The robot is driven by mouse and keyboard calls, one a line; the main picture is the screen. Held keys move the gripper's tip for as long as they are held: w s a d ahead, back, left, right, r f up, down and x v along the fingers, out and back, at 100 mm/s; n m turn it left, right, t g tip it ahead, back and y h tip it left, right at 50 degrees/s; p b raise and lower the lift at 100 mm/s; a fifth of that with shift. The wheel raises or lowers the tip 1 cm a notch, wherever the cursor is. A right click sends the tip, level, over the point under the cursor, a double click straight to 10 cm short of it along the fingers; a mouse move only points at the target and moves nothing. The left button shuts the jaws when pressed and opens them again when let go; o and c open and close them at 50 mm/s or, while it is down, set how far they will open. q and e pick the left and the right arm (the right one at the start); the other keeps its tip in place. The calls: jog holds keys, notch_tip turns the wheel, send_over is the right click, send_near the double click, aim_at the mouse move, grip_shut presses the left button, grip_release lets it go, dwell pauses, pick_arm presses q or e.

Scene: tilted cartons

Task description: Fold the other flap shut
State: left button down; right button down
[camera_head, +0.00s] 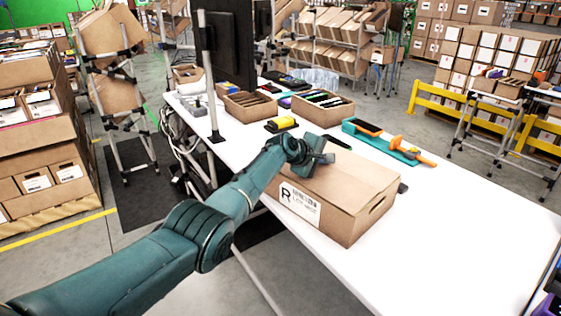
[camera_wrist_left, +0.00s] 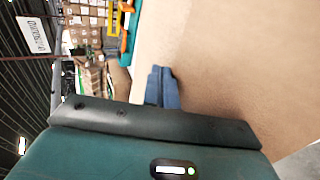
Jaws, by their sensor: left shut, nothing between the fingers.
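A brown cardboard carton (camera_head: 352,190) with a white label marked R (camera_head: 300,204) stands on the white table. Its top looks mostly flat and covered; my arm hides part of its far left side, so I cannot tell how each flap lies there. My left gripper (camera_head: 318,160) is at the far left part of the carton's top, shut and empty. In the left wrist view, the blue-grey fingers of my left gripper (camera_wrist_left: 162,88) are together, close to or touching the brown cardboard surface (camera_wrist_left: 225,65). My right gripper is not in view.
Behind the carton lie a teal tray with orange tools (camera_head: 385,140), a yellow-and-black tool (camera_head: 281,124) and two open boxes of goods (camera_head: 322,105). A monitor (camera_head: 230,45) stands at the table's left edge. The table's front right (camera_head: 470,235) is clear.

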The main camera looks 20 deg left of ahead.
pick_arm(q)
jog(key=shift+r, duration=0.1)
jog(key=shift+r+p, duration=0.75)
jog(key=shift+p, duration=0.05)
